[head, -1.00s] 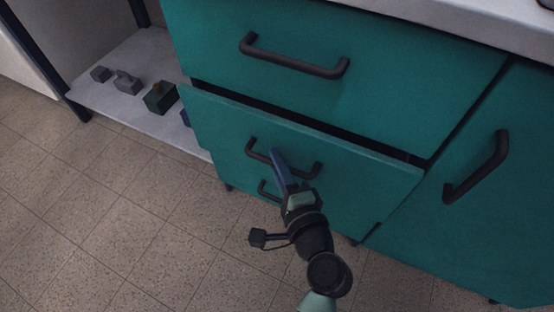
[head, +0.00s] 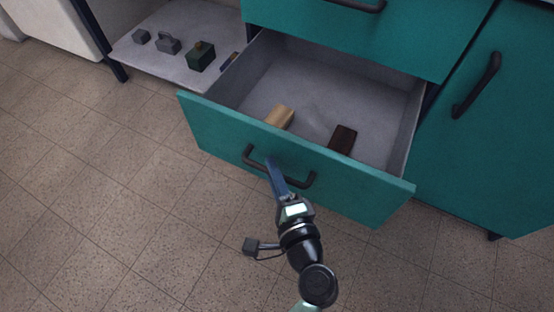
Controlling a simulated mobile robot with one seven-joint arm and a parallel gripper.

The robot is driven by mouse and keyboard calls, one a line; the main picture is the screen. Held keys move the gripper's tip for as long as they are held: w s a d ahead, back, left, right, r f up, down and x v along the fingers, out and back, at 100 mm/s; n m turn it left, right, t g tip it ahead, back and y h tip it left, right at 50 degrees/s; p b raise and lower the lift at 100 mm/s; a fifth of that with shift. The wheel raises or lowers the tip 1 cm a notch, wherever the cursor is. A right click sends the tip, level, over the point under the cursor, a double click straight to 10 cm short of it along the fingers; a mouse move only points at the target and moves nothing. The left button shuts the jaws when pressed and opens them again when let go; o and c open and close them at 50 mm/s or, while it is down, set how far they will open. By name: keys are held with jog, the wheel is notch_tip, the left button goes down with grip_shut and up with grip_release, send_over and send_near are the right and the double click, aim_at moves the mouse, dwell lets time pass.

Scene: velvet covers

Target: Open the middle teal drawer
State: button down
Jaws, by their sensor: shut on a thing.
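The middle teal drawer (head: 330,183) stands far out of the cabinet, its grey inside open to view. A dark bar handle (head: 247,157) runs across its front. My gripper (head: 272,167) is at the left half of this handle, with its blue fingers shut on the bar. Inside the drawer lie a tan block (head: 279,117), a dark brown block (head: 342,139) and a faint clear thing (head: 316,122) that I cannot make out well. The lower drawer is hidden behind the open one.
The upper teal drawer (head: 400,35) is shut above. A teal door with an upright handle (head: 478,85) is at the right. A low grey shelf (head: 140,58) at the left holds several small objects, including a dark green box (head: 201,57). The tiled floor (head: 120,200) is clear.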

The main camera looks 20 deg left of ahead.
jog(key=shift+s, duration=1)
jog(key=c, duration=0.8)
grip_release()
jog(key=shift+c, duration=0.2)
jog(key=p+v, duration=0.4)
jog(key=v, duration=0.9)
